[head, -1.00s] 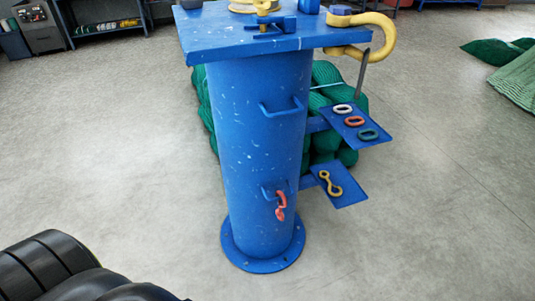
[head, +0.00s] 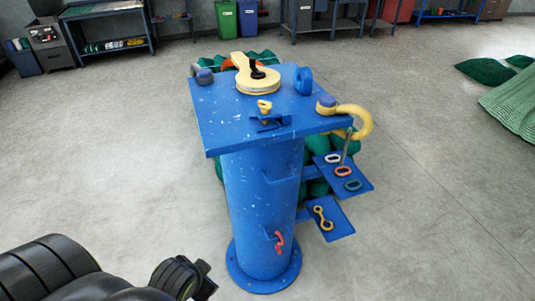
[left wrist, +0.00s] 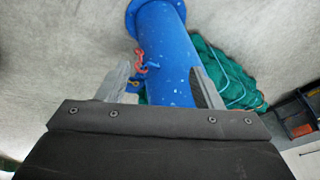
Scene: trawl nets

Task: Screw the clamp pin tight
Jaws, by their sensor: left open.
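A blue clamp (head: 270,122) sits near the front edge of the blue post's square top plate (head: 225,118). A small yellow eye-headed pin (head: 265,106) stands at it; how far it is threaded in is too small to tell. My left gripper (left wrist: 160,88) is open with nothing between its fingers in the left wrist view. Beyond it are the blue post (left wrist: 165,50) and a red hook (left wrist: 140,65). In the head view my left wrist is low at the left, well apart from the clamp. My right gripper is not in view.
Small side shelves (head: 343,172) hold links and a yellow swivel. Green netting (head: 318,145) lies behind.

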